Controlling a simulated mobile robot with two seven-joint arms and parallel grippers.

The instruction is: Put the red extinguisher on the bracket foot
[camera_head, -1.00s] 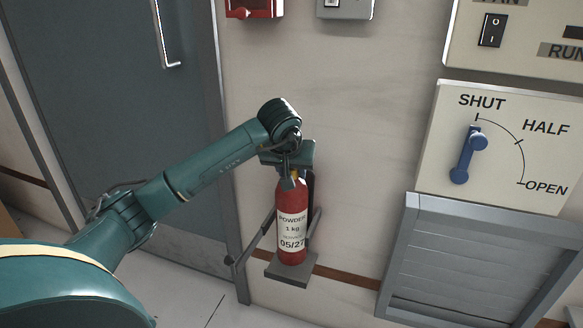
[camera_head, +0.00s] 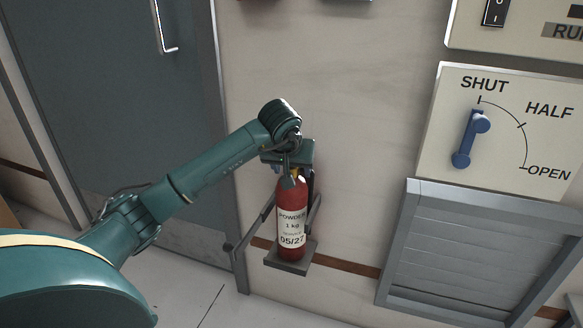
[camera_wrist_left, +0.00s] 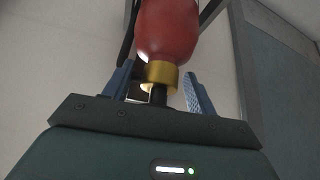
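The red extinguisher (camera_head: 291,205), with a white label, is upright at the wall. Its base appears to rest on the grey bracket foot (camera_head: 290,268). My left gripper (camera_head: 289,180) is at the extinguisher's top, pointing down. In the left wrist view the blue fingers (camera_wrist_left: 162,92) stand on either side of the extinguisher's dark valve, below the brass collar, with a visible gap on the right side. The red body (camera_wrist_left: 167,30) shows beyond them. The extinguisher's back is hidden. My right gripper is not in view.
A grey door (camera_head: 120,110) is to the left. To the right are a SHUT/HALF/OPEN panel (camera_head: 510,140) with a blue lever (camera_head: 471,138) and a grey louvre (camera_head: 470,250). The wall between the bracket and the louvre is clear.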

